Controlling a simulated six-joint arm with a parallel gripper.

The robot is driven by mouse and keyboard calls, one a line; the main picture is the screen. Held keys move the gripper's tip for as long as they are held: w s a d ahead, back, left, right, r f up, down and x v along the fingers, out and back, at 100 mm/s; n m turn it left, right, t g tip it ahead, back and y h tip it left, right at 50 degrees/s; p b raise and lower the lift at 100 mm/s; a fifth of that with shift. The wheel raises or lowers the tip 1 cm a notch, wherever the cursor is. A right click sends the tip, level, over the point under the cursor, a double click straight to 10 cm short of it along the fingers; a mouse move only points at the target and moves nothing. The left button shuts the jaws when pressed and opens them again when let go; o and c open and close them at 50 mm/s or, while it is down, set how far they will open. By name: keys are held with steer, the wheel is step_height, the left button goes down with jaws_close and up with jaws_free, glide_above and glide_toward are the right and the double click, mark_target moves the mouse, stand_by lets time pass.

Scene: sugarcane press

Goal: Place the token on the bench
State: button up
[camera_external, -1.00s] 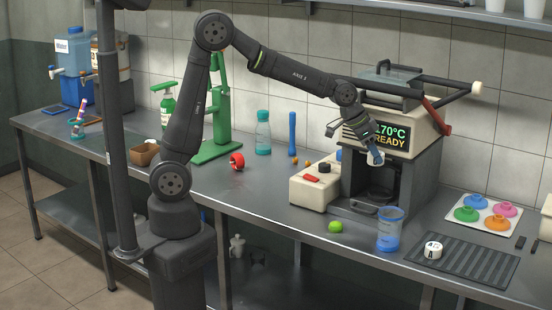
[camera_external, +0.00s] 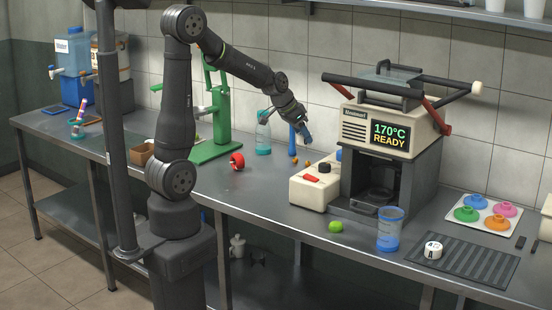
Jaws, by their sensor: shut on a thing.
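My gripper (camera_external: 306,138) is at the end of my outstretched arm, above the back of the steel bench (camera_external: 262,196). It points down and to the right, left of the press and close to the upright blue rod. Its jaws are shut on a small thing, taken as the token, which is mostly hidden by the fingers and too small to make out. The gripper is apart from the bench top.
The press (camera_external: 395,120) reads 170°C READY, with a cream box (camera_external: 312,190) at its left. The bench front left of the box is bare.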

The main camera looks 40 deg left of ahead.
steer(key=w+a+f+n+y, duration=0.25)
steer(key=w+a, duration=0.35)
steer(key=w, duration=0.3)
steer(key=w+a+f+n+y, duration=0.1)
steer(key=w+a+f+n, duration=0.1)
steer(key=w+a+n, duration=0.35)
steer(key=s+a+f+n+g+y, duration=0.2)
steer(key=s+a+f+n+y, duration=0.15)
steer(key=s+a+n, duration=0.65)
steer(key=n+g+y, duration=0.1)
steer(key=n+g, duration=0.4)
steer(key=n, duration=0.5)
glide_above(203, 172)
step_height(203, 172, down, 7)
steer(key=shift+r, duration=0.1)
steer(key=shift+f, duration=2)
steer(key=o, duration=1)
steer(key=shift+f, duration=0.15)
